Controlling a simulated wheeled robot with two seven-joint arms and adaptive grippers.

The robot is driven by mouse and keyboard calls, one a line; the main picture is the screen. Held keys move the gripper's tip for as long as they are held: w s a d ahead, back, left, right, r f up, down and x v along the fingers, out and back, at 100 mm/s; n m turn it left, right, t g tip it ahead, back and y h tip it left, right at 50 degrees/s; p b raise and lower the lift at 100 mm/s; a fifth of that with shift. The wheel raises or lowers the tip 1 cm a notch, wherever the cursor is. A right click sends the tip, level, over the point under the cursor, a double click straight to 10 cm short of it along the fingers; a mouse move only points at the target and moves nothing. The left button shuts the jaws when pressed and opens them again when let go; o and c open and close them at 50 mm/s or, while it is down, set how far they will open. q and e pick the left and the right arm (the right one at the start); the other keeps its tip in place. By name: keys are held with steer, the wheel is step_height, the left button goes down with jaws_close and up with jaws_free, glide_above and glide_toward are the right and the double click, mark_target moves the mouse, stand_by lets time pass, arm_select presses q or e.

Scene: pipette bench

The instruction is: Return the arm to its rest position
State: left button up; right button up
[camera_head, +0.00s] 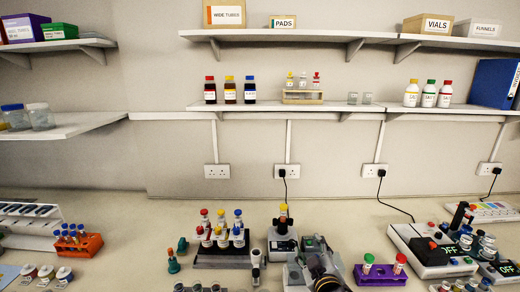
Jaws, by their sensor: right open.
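My right gripper (306,264) is low in the middle of the head view, over the front of the bench. Its dark wrist runs off the bottom edge. It is open, and I see nothing held between its fingers. A small grey device (283,245) with a yellow-topped piece on it stands just behind and to its left. A purple rack (380,275) with a green-capped and a red-capped tube is close to its right. My left gripper does not show.
A dark rack (222,257) of capped bottles stands left of the gripper. An orange tube rack (78,246) is at the far left. Grey devices reading OFF (446,262) crowd the right. Wall shelves (290,106) hold bottles and boxes. The bench toward the wall is mostly clear.

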steer(key=s+d+f+m+g, duration=0.3)
steer(key=s+f+g, duration=0.3)
steer(key=s+f, duration=0.45)
steer(key=s+d+f+m+g, duration=0.35)
steer(key=s+f+g, duration=0.3)
steer(key=s, duration=0.75)
step_height(320, 180, down, 38)
steer(key=s+n+b, duration=0.1)
steer(key=s+b, duration=0.1)
steer(key=b, duration=0.3)
steer(key=s+d+f+g+b, duration=0.1)
steer(key=s+d+f+b, duration=0.1)
steer(key=s+f, duration=0.9)
steer(key=s+d+f+g+b, duration=0.1)
steer(key=s+d+f+b, duration=0.2)
steer(key=s+f, duration=0.9)
step_height(320, 180, down, 3)
steer(key=shift+r, duration=0.2)
